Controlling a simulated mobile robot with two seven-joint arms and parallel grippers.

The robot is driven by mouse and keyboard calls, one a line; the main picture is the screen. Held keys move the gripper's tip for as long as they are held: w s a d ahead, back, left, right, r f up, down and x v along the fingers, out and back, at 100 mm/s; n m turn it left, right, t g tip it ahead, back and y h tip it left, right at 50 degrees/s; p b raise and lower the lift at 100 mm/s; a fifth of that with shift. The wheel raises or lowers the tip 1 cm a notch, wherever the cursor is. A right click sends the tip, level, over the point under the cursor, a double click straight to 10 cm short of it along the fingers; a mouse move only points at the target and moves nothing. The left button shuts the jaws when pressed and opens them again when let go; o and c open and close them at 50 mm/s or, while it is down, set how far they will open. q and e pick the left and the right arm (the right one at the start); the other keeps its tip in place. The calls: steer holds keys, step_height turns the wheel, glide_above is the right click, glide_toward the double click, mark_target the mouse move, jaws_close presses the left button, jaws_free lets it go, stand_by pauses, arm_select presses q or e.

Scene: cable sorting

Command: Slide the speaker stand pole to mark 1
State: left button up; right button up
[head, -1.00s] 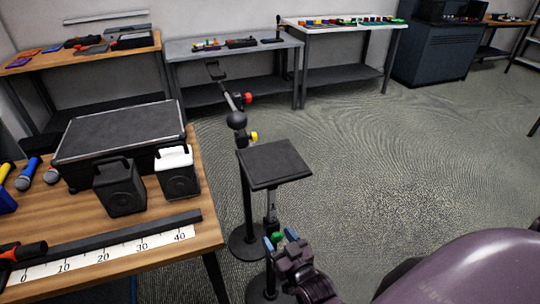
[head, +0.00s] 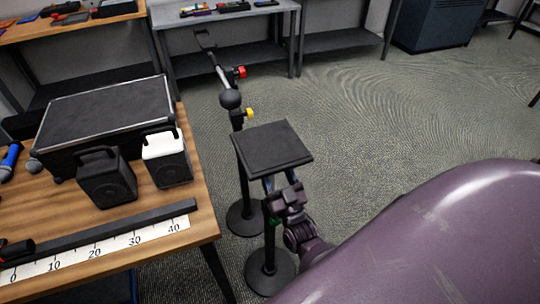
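The speaker stand has a flat black square plate (head: 272,149) on top, a dark upright pole (head: 269,238) and a round black base (head: 270,273) on the floor. A small green part (head: 271,219) shows on the pole. My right gripper (head: 278,182) is just under the plate, beside or around the upper pole. The plate and the gripper's body hide part of its fingers and the pole between them, so its grip is unclear. No mark 1 is readable on the pole. My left gripper is not in view.
A second stand with a slanted boom (head: 219,70), red and yellow knobs and a round base stands close behind. A wooden table (head: 205,215) at left holds a black case (head: 108,110), two small speakers and a ruler (head: 95,251). Floor behind and right is open.

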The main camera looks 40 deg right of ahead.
mark_target(270, 157)
steer(key=x, duration=0.5)
steer(key=shift+w+d, duration=0.1)
steer(key=shift+w, duration=0.25)
jaws_close()
